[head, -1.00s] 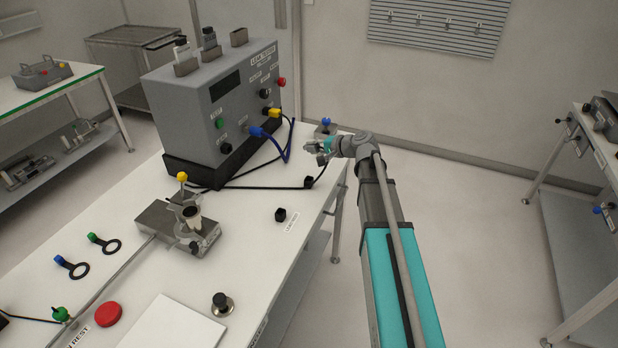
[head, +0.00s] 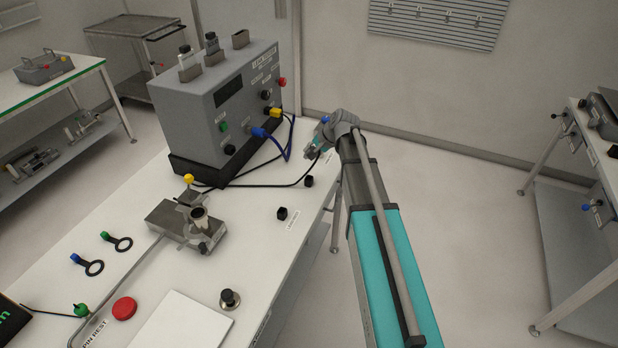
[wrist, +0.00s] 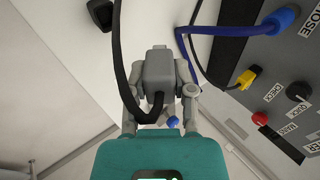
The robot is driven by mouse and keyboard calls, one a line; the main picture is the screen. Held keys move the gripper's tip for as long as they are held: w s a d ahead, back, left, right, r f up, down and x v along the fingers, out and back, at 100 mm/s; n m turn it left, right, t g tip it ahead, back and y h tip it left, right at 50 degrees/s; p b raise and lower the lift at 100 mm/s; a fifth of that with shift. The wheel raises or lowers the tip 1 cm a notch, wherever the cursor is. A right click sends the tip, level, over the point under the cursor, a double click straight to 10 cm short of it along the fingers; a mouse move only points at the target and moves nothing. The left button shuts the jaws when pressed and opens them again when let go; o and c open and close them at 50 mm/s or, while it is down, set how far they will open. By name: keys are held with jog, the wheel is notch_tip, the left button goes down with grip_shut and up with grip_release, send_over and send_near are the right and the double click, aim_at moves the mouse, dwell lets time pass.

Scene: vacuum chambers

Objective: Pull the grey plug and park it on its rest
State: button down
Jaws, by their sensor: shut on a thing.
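The grey plug (wrist: 158,72) is held between the fingers of my gripper (wrist: 160,95) in the wrist view, with a black cable running from it. In the head view my gripper (head: 314,152) is at the far right edge of the bench and largely hides the plug. The black cable (head: 268,186) runs from there down to the bench and back toward the grey tester box (head: 222,112). A small black block (head: 282,214) with a label stands on the bench's right side; its lettering is too small to read. Another black block (head: 308,181) stands behind it.
A blue hose (head: 287,143) loops out of the tester's front. A metal fixture with a yellow knob (head: 189,179) stands mid-bench. A black knob (head: 229,298) and red button (head: 124,308) are nearer. The white bench top (head: 250,240) is clear around the labelled block.

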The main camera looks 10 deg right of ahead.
jog(key=shift+s+a+g+h+p, duration=0.1)
jog(key=shift+a+g+h+p, duration=0.05)
jog(key=shift+g+h+p, duration=0.4)
jog(key=shift+s+a+g+h+p, duration=0.1)
jog(key=shift+a+g+h+p, duration=0.05)
jog(key=shift+g+h+p, duration=0.35)
jog(key=shift+s+a+f+n+g+h+b, duration=0.15)
jog(key=shift+f+g+h+b, duration=0.35)
jog(key=shift+f+b, duration=0.3)
jog(key=shift+s+a+f+n+g+h+b, duration=0.1)
jog(key=shift+s+f+n+g+h+b, duration=0.1)
jog(key=shift+f+g+h+b, duration=0.55)
jog(key=shift+s+a+f+n+g+h+b, duration=0.15)
jog(key=shift+f+b, duration=0.35)
jog(key=shift+f, duration=0.55)
jog(key=shift+d+f+b, duration=0.1)
jog(key=shift+f+b, duration=1.2)
jog(key=shift+b, duration=0.05)
dwell(1.4)
jog(key=shift+c, duration=1.9)
grip_release()
jog(key=shift+r, duration=0.1)
